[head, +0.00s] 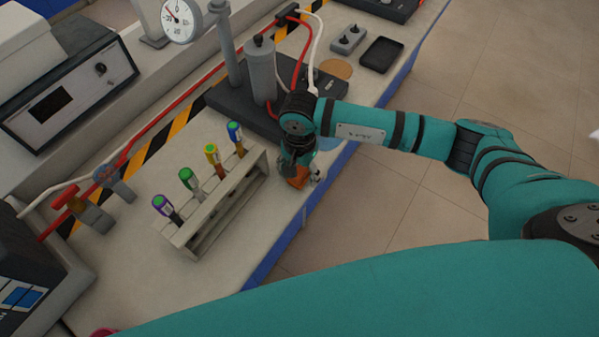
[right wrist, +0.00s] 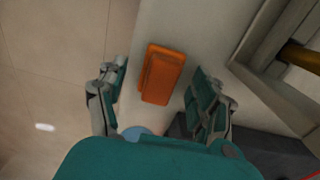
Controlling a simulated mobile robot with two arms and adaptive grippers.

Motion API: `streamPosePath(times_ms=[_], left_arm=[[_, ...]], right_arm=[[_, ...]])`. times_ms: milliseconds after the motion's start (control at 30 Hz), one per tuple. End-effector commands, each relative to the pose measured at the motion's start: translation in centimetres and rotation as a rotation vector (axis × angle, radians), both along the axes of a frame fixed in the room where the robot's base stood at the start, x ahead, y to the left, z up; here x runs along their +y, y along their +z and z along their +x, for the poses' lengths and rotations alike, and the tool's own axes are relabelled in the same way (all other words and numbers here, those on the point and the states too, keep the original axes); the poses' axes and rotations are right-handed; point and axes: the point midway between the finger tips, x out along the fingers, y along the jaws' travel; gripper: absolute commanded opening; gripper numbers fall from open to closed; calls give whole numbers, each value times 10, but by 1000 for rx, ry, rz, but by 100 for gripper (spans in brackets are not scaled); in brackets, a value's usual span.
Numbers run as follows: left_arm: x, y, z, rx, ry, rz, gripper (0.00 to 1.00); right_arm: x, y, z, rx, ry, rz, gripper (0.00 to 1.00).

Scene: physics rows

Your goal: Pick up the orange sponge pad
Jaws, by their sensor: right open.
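The orange sponge pad (right wrist: 162,75) lies on the pale bench top near its edge in the right wrist view. In the head view only a part of the orange pad (head: 298,177) shows beneath my right gripper (head: 302,172). In the right wrist view my right gripper (right wrist: 157,95) is open, with one finger on each side of the pad. Gaps show between the pad and both fingers; the exact height above the bench is hard to tell. My left gripper is not in view.
A pale rack (head: 222,207) holding several colour-capped tubes stands close left of the right gripper. A dark-based stand (head: 240,112) with a grey cylinder is behind it. A blue disc (right wrist: 137,133) lies nearby. The bench edge drops to the floor.

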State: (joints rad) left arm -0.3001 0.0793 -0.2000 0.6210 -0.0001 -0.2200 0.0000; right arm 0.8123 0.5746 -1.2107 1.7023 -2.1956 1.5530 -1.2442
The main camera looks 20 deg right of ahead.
Motion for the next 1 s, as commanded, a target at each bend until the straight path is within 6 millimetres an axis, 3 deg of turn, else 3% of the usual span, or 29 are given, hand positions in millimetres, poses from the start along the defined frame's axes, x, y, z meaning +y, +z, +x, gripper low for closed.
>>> streamPosePath(times_ms=[67, 433, 767, 1000], left_arm=[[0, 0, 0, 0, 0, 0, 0], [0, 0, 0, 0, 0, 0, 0], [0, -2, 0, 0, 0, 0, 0], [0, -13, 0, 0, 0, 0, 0]], right_arm=[[0, 0, 0, 0, 0, 0, 63], [0, 1, 0, -1, 0, 1, 15], [0, 4, 1, -2, 0, 1, 15], [0, 25, 2, -4, 0, 1, 15]])
